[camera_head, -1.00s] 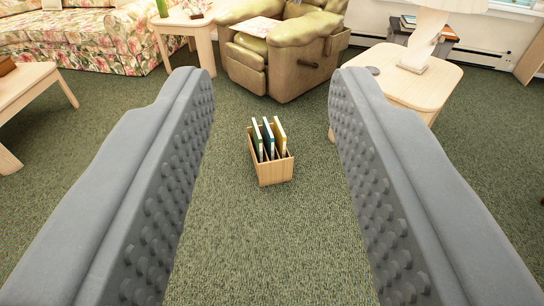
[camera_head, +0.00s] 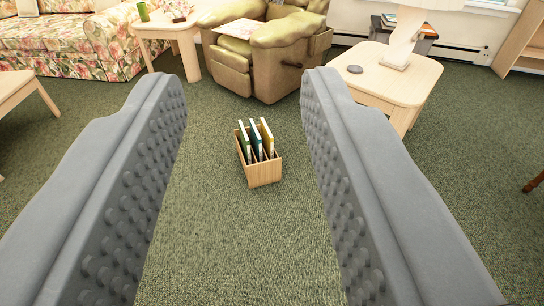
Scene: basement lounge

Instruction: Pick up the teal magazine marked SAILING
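A wooden magazine rack (camera_head: 263,174) stands on the green carpet, in the gap between my fingers in the picture and well beyond them. Several thin magazines stand upright in its slots. A green one (camera_head: 243,142) is at the left, a teal-blue one (camera_head: 256,138) in the middle and a yellow one (camera_head: 267,137) at the right. Their lower parts are hidden by the rack, and no SAILING marking is readable. My gripper (camera_head: 243,82) is wide open and empty, its grey studded fingers on either side of the view.
A green-brown recliner (camera_head: 262,65) stands behind the rack. A floral sofa (camera_head: 75,45) is at the back left. Carpet around the rack is clear.

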